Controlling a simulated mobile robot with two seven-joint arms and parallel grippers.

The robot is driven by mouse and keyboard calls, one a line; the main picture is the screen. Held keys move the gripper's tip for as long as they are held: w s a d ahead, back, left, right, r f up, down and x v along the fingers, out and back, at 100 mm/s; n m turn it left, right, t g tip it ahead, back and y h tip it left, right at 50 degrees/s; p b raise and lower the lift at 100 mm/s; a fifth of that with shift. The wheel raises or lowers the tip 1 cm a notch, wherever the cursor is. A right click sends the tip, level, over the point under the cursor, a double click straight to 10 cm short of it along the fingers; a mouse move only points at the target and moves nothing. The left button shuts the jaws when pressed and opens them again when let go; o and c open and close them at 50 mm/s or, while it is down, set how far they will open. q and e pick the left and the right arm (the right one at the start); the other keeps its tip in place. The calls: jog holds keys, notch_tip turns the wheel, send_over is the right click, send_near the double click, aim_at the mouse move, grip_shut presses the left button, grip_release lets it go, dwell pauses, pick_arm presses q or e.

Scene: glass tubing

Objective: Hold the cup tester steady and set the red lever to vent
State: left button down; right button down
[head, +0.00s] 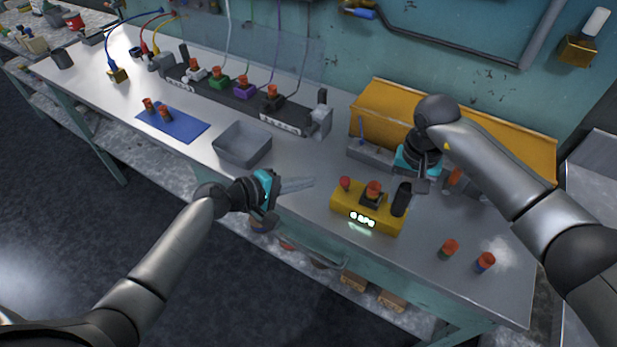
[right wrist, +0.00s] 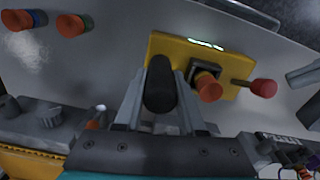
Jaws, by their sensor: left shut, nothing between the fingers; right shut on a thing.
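The cup tester is a yellow box (head: 345,208) on the bench, with a lit display on its front. It also shows in the right wrist view (right wrist: 218,58). The red lever (head: 345,183) has a round red knob and sits at the tester's left end; it is at the right in the right wrist view (right wrist: 263,88). An orange-topped cup (head: 373,188) sits in the dark socket in the middle. My right gripper (right wrist: 160,100) is shut on the black upright handle (head: 401,200) at the tester's right end. My left gripper (head: 298,184) is shut and empty, left of the lever and apart from it.
A grey tray (head: 243,145) lies behind my left gripper. Two orange-topped cups, one green (head: 449,249) and one blue (head: 485,262), stand right of the tester. A yellow angled panel (head: 385,105) and a conveyor-like rack (head: 235,100) are behind. A blue mat (head: 185,128) lies further left.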

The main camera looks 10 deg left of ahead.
jog(key=shift+c, duration=2.1)
grip_release()
